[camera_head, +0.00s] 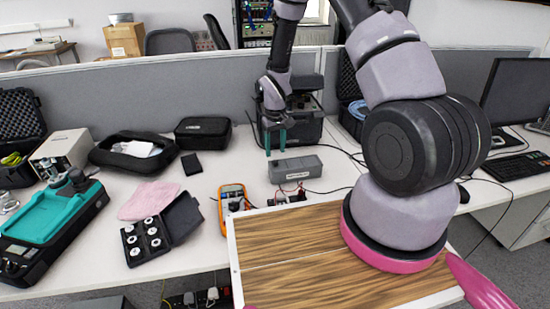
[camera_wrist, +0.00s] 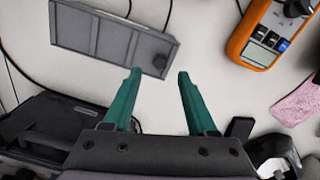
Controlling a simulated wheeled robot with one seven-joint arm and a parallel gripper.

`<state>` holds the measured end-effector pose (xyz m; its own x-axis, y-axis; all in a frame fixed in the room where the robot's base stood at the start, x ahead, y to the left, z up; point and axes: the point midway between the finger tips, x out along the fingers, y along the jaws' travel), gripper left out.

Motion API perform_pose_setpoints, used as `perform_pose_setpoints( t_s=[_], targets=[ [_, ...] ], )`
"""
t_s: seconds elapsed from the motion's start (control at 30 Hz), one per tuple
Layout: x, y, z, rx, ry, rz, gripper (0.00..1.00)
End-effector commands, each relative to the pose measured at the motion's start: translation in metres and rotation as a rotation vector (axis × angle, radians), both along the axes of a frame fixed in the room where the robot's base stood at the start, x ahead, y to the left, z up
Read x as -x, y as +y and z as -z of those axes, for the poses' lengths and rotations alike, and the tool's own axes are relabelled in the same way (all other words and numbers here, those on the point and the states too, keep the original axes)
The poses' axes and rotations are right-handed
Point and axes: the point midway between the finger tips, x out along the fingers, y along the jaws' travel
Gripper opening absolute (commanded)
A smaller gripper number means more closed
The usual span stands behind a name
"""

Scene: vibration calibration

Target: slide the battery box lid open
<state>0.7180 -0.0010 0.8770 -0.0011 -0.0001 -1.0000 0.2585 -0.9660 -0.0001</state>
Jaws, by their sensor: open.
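The battery box (camera_head: 296,168) is a grey rectangular box on the white desk, in the middle of the head view. In the wrist view the grey battery box (camera_wrist: 112,38) lies at the upper left, with ridged panels and a small dark block at its right end. My gripper (camera_head: 275,152) has teal fingers pointing down, just left of and behind the box in the head view. In the wrist view my gripper (camera_wrist: 160,75) is open and empty, its left fingertip close to the box's edge. I cannot tell how the lid sits.
An orange multimeter (camera_head: 232,201) stands left of the box; it also shows in the wrist view (camera_wrist: 268,32). A small wired device (camera_head: 288,196) sits in front. A black case (camera_head: 290,125) stands behind my gripper. Cables run right of the box.

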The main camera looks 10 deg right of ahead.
Motion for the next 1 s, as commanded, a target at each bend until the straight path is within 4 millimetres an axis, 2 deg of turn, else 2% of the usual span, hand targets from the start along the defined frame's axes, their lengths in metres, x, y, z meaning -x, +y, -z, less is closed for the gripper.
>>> perform_pose_setpoints(
  t_s=[0.1,0.3,0.63,0.67,0.7,0.8,1.0],
  targets=[
    [0.0,0.0,0.021,0.0,0.001,0.0,0.58],
    [0.0,0.0,0.04,0.0,0.0,-0.001,0.58],
    [0.0,0.0,0.044,0.0,-0.001,0.0,0.58],
    [0.0,0.0,0.044,0.0,-0.001,0.0,0.5],
    [0.0,0.0,0.043,0.0,-0.001,0.0,0.35],
    [0.0,0.0,0.043,0.0,-0.001,0.0,0.0],
    [0.0,0.0,0.043,0.0,-0.001,0.0,0.0]
  ],
)
